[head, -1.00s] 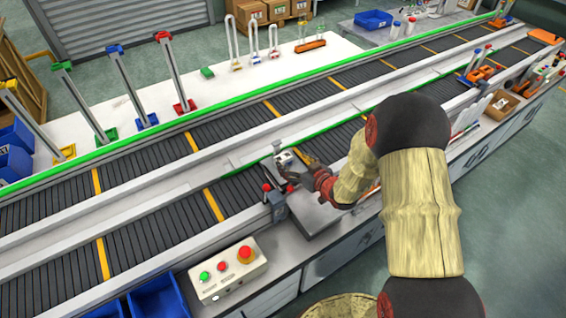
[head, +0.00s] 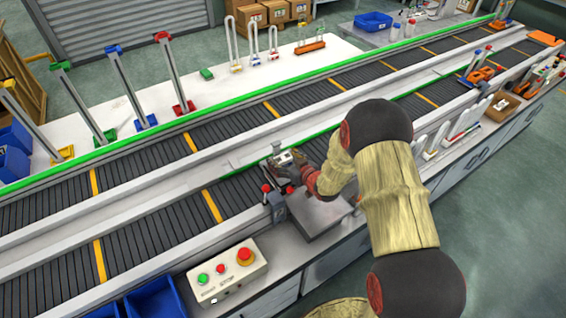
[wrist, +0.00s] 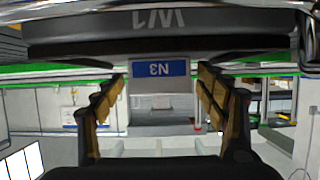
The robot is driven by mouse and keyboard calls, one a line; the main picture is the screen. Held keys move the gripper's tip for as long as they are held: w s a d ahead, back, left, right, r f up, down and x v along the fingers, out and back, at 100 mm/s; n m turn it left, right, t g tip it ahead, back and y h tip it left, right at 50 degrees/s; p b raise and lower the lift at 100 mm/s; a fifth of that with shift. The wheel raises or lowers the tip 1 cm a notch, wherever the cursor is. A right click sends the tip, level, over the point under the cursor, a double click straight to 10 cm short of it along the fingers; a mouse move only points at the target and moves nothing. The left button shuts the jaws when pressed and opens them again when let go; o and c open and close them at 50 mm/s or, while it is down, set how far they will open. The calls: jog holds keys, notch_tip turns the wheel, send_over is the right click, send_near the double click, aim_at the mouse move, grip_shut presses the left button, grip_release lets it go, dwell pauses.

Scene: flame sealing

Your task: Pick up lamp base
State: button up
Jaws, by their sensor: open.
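My gripper (head: 287,170) is open, at the small station on the near side of the conveyor in the head view. In the wrist view its two fingers (wrist: 160,100) stand apart on both sides of a grey block with a blue label (wrist: 160,69), which reads upside down as N3. I cannot tell whether the fingers touch the block. A small pale piece (head: 284,157) shows just beyond the gripper in the head view. I cannot tell for sure whether this is the lamp base; the gripper partly hides the spot.
A control box with buttons (head: 228,272) stands at the near left. A grey plate (head: 318,215) lies below my wrist. Red-knobbed levers (head: 267,190) stand left of the gripper. White tubes (head: 438,138) stand at the right. The conveyor's left stretch is clear.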

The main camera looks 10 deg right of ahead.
jog(key=shift+c, duration=0.6)
jog(key=c, duration=1.1)
jog(key=shift+c, duration=0.2)
